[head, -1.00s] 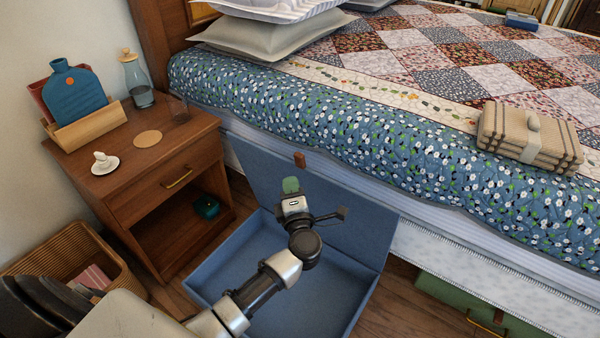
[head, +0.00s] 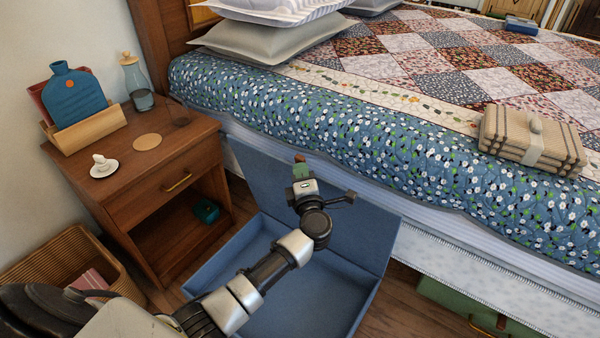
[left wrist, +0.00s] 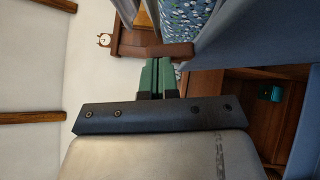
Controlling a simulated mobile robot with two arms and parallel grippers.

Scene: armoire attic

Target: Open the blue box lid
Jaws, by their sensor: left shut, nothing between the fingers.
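The blue box (head: 215,274) stands on the floor beside the bed, empty where I see inside. Its blue lid (head: 262,182) is raised and leans back near the bed's side; it also shows in the left wrist view (left wrist: 245,42). A brown tab (head: 299,158) sits at the lid's top edge, and it shows in the left wrist view (left wrist: 170,50). My left gripper (head: 301,170) is shut and empty, its green fingertips (left wrist: 156,66) close to the tab; I cannot tell if they touch it. My arm hides part of the box. My right gripper is not in view.
A wooden nightstand (head: 130,190) stands left of the box, with a teal object (head: 206,210) in its open shelf. A wicker basket (head: 80,250) is at lower left. The bed (head: 400,170) borders the lid. A green box (head: 450,300) lies under it.

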